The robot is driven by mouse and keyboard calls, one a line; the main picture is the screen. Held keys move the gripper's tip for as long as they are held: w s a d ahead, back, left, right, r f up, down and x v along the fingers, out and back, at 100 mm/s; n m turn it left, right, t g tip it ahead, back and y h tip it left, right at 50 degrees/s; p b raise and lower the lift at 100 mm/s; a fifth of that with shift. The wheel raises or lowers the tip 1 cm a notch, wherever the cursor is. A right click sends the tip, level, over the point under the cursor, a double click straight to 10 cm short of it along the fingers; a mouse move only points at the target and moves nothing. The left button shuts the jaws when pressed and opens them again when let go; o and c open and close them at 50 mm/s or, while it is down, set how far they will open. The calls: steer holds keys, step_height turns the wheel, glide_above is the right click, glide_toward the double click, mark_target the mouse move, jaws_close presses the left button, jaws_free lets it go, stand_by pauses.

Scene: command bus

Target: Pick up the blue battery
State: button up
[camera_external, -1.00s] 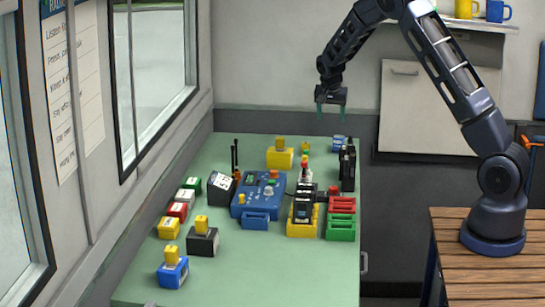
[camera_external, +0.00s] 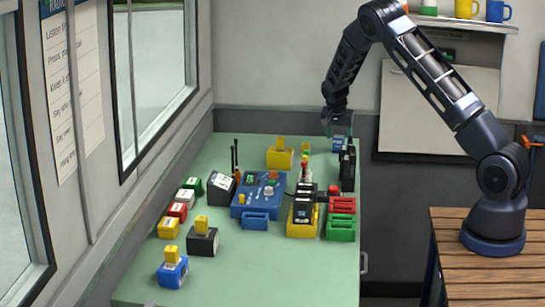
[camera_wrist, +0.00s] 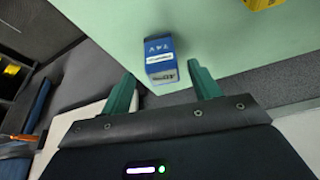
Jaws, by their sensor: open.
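A small blue block with a white label, which looks like the blue battery (camera_external: 338,146), sits at the far right corner of the green table. In the wrist view the blue battery (camera_wrist: 160,58) stands at the table's edge, just beyond and between the fingertips. My gripper (camera_external: 338,131) is over the battery at the table's back edge, and it is open with nothing held. In the wrist view its two green fingers (camera_wrist: 163,76) are spread to either side of the battery's near end. I cannot tell whether they touch it.
Black radios (camera_external: 348,168) stand close in front of the battery. A yellow block (camera_external: 280,156) and a small yellow-topped item (camera_external: 306,148) are to its left. A blue console (camera_external: 258,195) fills the middle of the table (camera_external: 130,290). Another blue block with a yellow top (camera_external: 172,270) is front left.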

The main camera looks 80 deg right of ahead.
mark_target(339, 137)
steer(key=x, duration=0.5)
steer(key=shift+w+d+r, duration=0.1)
steer(key=shift+w+d, duration=0.05)
steer(key=shift+d, duration=0.05)
steer(key=shift+c, duration=0.4)
steer(key=c, duration=1.1)
